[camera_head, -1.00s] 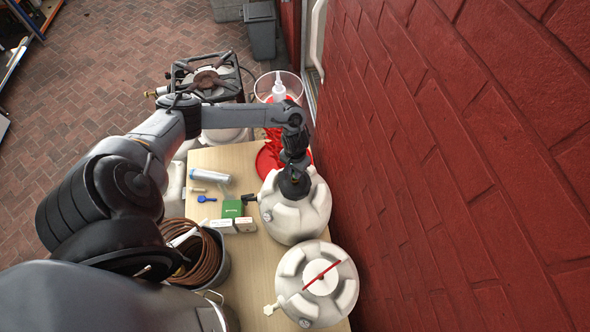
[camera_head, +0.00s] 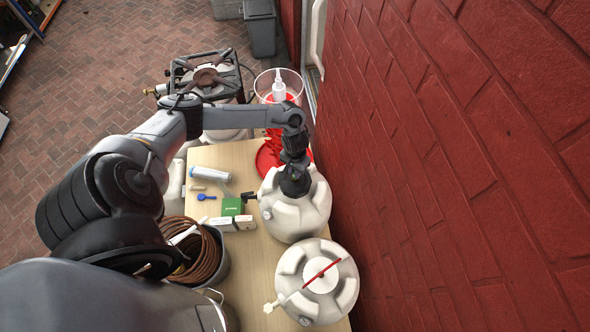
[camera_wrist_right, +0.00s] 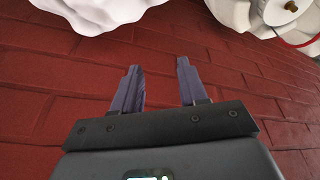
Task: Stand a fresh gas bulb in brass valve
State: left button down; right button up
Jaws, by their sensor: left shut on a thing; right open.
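My left gripper (camera_head: 294,187) points down onto the top of the far white keg (camera_head: 313,215). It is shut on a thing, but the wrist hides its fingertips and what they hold. I cannot make out the brass valve or a gas bulb there. A small pale piece (camera_head: 198,188), too small to identify, lies on the table near a green box (camera_head: 231,207). My right gripper (camera_wrist_right: 163,85) is open and empty in the right wrist view, with red brick behind its fingers.
A second white keg (camera_head: 340,285) with a red bar on top stands nearer. The wooden table (camera_head: 250,262) also holds a silver cylinder (camera_head: 210,174), a blue piece (camera_head: 206,197) and white boxes (camera_head: 244,222). A coiled hose (camera_head: 205,262) sits in a bucket. The red wall (camera_head: 450,150) is close on the right.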

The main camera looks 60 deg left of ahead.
pick_arm(q)
jog(key=c, duration=1)
grip_release()
jog(key=shift+o, duration=0.2)
jog(key=shift+r, duration=0.1)
notch_tip(320, 180, up, 11)
jog(key=shift+p, duration=0.4)
jog(key=shift+f, duration=0.2)
